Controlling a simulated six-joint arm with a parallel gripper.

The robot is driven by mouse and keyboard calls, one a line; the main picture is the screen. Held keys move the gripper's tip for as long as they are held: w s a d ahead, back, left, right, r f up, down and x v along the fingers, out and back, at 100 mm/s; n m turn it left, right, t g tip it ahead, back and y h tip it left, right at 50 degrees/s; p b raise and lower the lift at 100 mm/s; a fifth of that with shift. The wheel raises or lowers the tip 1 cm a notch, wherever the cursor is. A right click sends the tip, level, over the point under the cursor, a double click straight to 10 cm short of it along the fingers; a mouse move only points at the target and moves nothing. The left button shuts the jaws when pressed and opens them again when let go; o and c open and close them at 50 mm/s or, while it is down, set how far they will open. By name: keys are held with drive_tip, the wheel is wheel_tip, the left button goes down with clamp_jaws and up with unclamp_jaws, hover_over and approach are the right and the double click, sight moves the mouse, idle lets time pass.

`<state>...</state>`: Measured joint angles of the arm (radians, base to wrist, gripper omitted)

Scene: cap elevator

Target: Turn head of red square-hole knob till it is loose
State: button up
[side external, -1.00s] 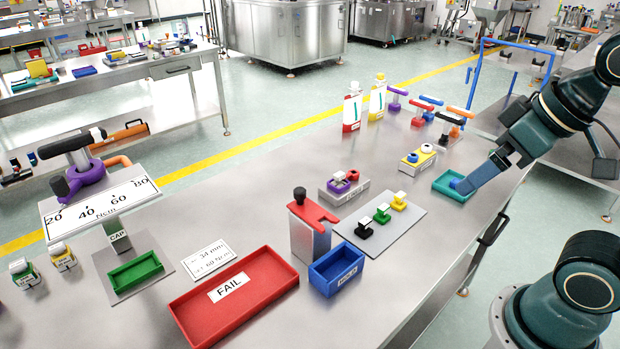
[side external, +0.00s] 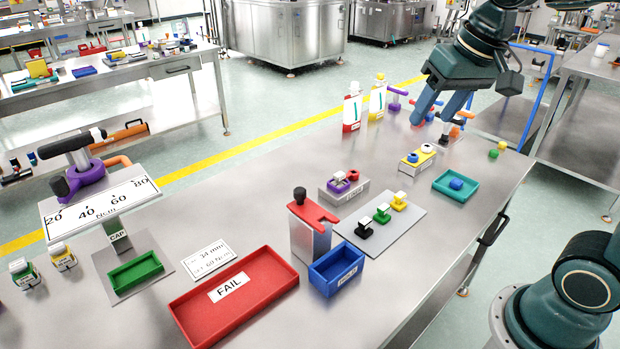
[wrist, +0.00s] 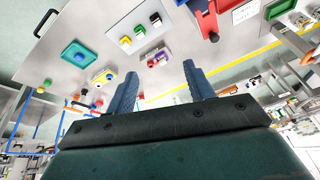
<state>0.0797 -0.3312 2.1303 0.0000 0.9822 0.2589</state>
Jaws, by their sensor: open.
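My gripper (side external: 436,116) is open, its two blue fingers spread above the coloured T-handled tools at the far end of the bench. Nothing shows between the fingers in the wrist view (wrist: 161,88). A small red ring-shaped piece (side external: 352,175) sits beside a purple one (side external: 338,185) in a grey holder (side external: 347,195), well apart from my gripper. I cannot tell whether it is the red square-hole knob.
A teal tray (side external: 440,186) holds a blue block (side external: 456,184). A yellow holder (side external: 408,165) and a grey plate (side external: 400,232) with several small capped pieces stand nearby. Two bottles, a red-topped stand (side external: 312,212) and the red FAIL tray (side external: 190,309) are further left.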

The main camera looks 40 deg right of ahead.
drive_tip(key=w+d+m+g, duration=0.1)
drive_tip(key=w+d+m, duration=0.2)
drive_tip(key=w, duration=0.7)
drive_tip(key=m+g, duration=0.3)
drive_tip(key=m, duration=0.5)
hover_over(348, 176)
drive_tip(key=d, duration=0.3)
wheel_tip(348, 176, down, 18)
drive_tip(key=shift+w+f, duration=0.1)
drive_tip(key=shift+w, duration=0.15)
wheel_tip(348, 176, down, 14)
drive_tip(key=shift+r, duration=0.1)
drive_tip(key=shift+c, duration=0.2)
drive_tip(key=c, duration=0.9)
